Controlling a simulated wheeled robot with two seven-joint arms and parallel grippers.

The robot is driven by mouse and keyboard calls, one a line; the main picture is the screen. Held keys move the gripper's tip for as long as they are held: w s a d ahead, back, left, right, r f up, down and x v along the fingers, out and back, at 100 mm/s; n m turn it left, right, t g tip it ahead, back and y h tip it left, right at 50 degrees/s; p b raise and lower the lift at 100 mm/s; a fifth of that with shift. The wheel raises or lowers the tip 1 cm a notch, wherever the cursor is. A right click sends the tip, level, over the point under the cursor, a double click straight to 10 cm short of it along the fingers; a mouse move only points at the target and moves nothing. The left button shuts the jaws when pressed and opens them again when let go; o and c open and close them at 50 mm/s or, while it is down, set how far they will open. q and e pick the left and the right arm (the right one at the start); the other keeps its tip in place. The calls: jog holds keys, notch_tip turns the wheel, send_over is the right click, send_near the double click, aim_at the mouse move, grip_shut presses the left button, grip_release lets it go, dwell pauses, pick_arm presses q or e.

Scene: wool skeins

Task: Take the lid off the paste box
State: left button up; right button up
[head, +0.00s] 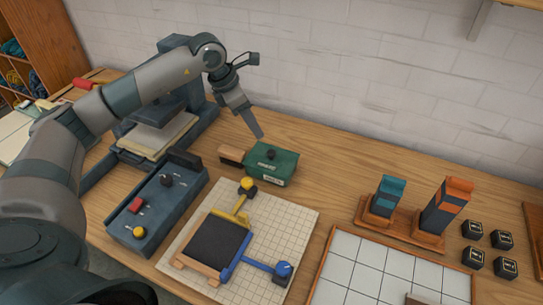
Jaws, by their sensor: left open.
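The paste box (279,177) is green, with a label on its front, and stands on the wooden table near the wall. Its green lid (284,157), with a small dark knob on top, sits on the box. My left gripper (259,130) points down from above, just behind and left of the lid, and looks clear of it. It is open, with nothing seen between its fingers, though the fingers overlap from this angle. My right gripper is not in view.
A brown brush-like block (232,155) lies against the box's left side. A gridded mat (300,215) with a dark pad and yellow and blue tools lies in front. A blue-grey control box (150,205) stands left. Orange-and-teal holders and black cubes stand right.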

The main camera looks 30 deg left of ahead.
pick_arm(q)
jog(key=p, duration=0.2)
send_near(271, 152)
jog(key=f, duration=0.2)
jog(key=shift+w+d+f, duration=0.35)
jog(key=shift+w+d, duration=0.1)
jog(key=shift+d, duration=0.05)
jog(key=shift+p, duration=0.3)
jog(key=shift+w+d+f+p, duration=0.1)
jog(key=shift+f+p, duration=0.2)
jog(key=shift+p, duration=0.1)
jog(key=shift+w+d+f+p, duration=0.1)
jog(key=shift+w+f+p, duration=0.05)
jog(key=shift+f+p, duration=0.2)
jog(key=p+x, duration=0.1)
jog(key=x, duration=0.1)
jog(key=shift+w+f+p, duration=0.1)
jog(key=shift+f+p, duration=0.2)
jog(key=shift+f, duration=0.1)
jog(key=shift+w+d+f, duration=0.1)
jog(key=shift+w+f, duration=0.05)
jog(key=shift+f, duration=0.3)
grip_shut()
